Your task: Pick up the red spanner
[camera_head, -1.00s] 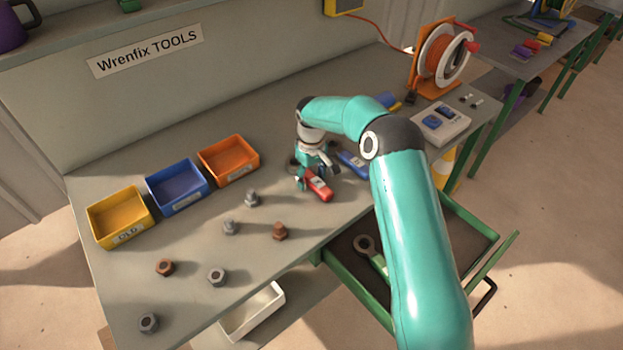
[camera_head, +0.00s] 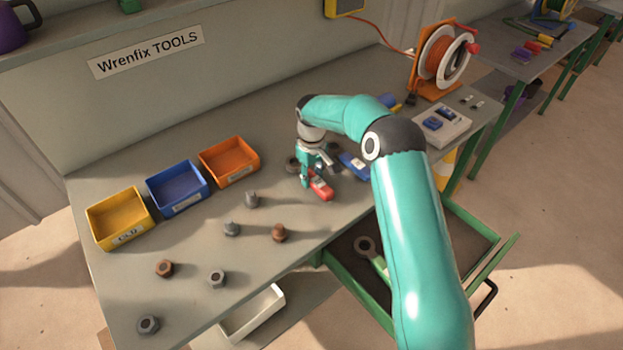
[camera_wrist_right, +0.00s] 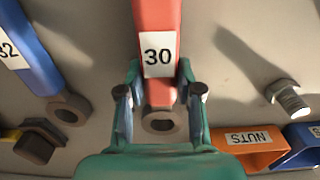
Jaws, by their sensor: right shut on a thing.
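The red spanner (camera_head: 321,189) lies on the grey workbench (camera_head: 330,225), partly covered by my right gripper in the head view. In the right wrist view the red spanner (camera_wrist_right: 158,30) carries a white label reading 30. My right gripper (camera_head: 310,184) is shut on it, and the fingers (camera_wrist_right: 160,95) sit on both sides of the handle near its ring end. I cannot tell whether the spanner is off the bench. A blue spanner (camera_head: 355,165) lies close by to the right. My left gripper is not in view.
Yellow (camera_head: 119,219), blue (camera_head: 178,188) and orange (camera_head: 229,162) bins stand at the left. Several loose nuts and bolts lie in front of them. An open green drawer (camera_head: 455,285) at the front holds a green-handled spanner (camera_head: 369,250). A cable reel (camera_head: 443,55) stands at the back right.

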